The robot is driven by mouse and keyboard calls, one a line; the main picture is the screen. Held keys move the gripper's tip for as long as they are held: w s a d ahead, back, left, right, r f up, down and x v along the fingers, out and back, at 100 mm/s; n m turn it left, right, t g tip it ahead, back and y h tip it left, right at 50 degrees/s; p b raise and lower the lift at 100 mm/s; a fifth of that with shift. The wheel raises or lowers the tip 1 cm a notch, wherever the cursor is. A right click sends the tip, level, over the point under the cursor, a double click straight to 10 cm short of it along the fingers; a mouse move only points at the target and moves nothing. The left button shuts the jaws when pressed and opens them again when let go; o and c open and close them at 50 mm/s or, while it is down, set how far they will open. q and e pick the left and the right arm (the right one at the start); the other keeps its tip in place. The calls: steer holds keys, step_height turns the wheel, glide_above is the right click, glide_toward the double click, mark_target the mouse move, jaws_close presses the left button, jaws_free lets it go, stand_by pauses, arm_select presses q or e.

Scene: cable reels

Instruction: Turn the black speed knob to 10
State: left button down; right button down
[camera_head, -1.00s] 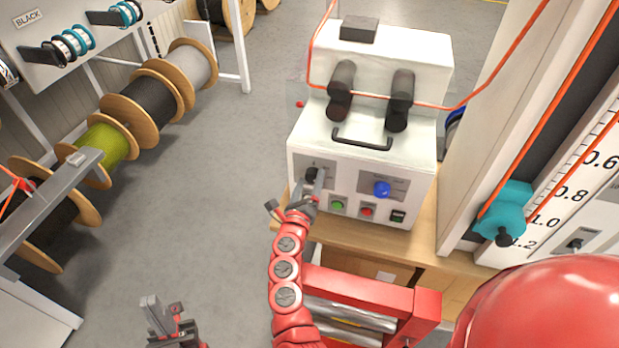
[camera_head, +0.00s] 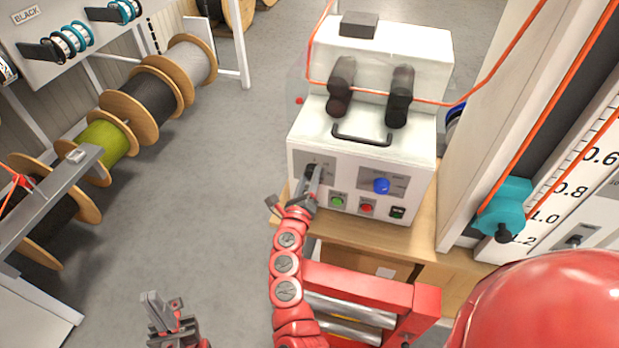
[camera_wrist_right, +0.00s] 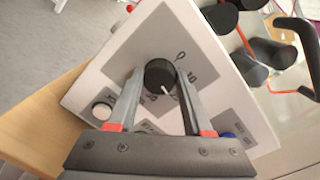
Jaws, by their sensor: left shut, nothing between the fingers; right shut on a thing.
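The black speed knob (camera_head: 310,169) sits at the upper left of the white machine's front panel (camera_head: 300,189). In the right wrist view, the knob (camera_wrist_right: 158,72) is round with a short white pointer line slanting to the lower right. Printed numbers ring it, and a "10" shows to its right; the fingers hide part of the scale. My right gripper (camera_wrist_right: 160,82) is shut on the knob, one finger on each side. In the head view, my right gripper (camera_head: 314,184) reaches up to it from below. My left gripper (camera_head: 160,308) is shut and empty, low over the floor.
A blue knob (camera_head: 381,186) lies right of the black one. Green (camera_head: 338,201) and red (camera_head: 367,208) buttons and a black switch (camera_head: 397,213) sit below. The machine stands on a wooden bench (camera_head: 350,238). Cable reels (camera_head: 142,102) stand left; the floor between is clear.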

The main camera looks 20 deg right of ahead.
steer(key=shift+f+n+b, duration=0.1)
steer(key=shift+n+b, duration=0.35)
steer(key=shift+n, duration=0.85)
steer(key=n+p, duration=0.1)
steer(key=n, duration=0.3)
steer(key=shift+a, duration=0.1)
steer(key=shift+n+p, duration=0.6)
steer(key=shift+n, duration=0.8)
steer(key=shift+f, duration=0.1)
steer(key=shift+c, duration=1.6)
jaws_free()
